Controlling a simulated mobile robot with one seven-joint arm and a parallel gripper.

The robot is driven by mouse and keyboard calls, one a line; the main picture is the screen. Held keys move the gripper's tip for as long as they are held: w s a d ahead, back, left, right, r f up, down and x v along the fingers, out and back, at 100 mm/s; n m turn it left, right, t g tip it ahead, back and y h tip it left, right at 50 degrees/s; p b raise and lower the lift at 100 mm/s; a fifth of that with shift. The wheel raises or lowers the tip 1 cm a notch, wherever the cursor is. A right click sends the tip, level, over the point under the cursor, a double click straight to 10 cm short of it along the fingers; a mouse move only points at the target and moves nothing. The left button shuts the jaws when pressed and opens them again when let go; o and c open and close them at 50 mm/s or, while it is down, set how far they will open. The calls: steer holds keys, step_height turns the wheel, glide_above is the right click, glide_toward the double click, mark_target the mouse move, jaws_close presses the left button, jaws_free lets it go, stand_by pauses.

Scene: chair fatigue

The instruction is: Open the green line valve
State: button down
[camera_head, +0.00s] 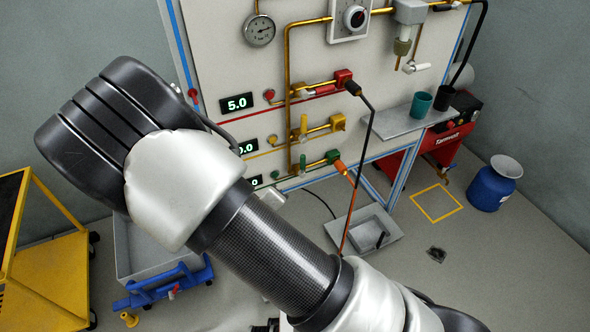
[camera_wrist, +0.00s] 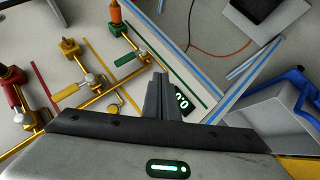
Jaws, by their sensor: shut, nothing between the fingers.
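The green line runs lowest of three coloured lines on the wall panel. In the head view its green valve handle (camera_head: 303,162) stands upright beside a green fitting (camera_head: 333,157) with an orange plug. My gripper (camera_wrist: 159,76) is shut and empty. Its fingertips appear just right of and below that valve part, apart from it in the picture; depth is unclear. My arm hides the gripper in the head view.
Yellow (camera_head: 303,124) and red (camera_head: 342,77) line fittings sit above the green one. A shelf (camera_head: 405,122) holds two cups. A grey tray (camera_head: 365,232) lies on the floor below. A blue-framed cart (camera_head: 165,285) and yellow trolley (camera_head: 45,268) stand at left.

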steer(key=n+t+b, duration=0.1)
steer(key=n+t, duration=0.1)
steer(key=f+n+t+b, duration=0.1)
steer(key=n+t, duration=0.1)
steer(key=n, duration=0.1)
steer(key=s+f+n+t+b, duration=0.1)
steer(key=n+t, duration=0.1)
steer(key=t, duration=0.1)
steer(key=shift+d+f, duration=0.15)
steer(key=shift+d, duration=0.15)
steer(key=b, duration=0.2)
glide_toward(303, 165)
steer(key=w+a, duration=0.4)
steer(key=w+d, duration=0.3)
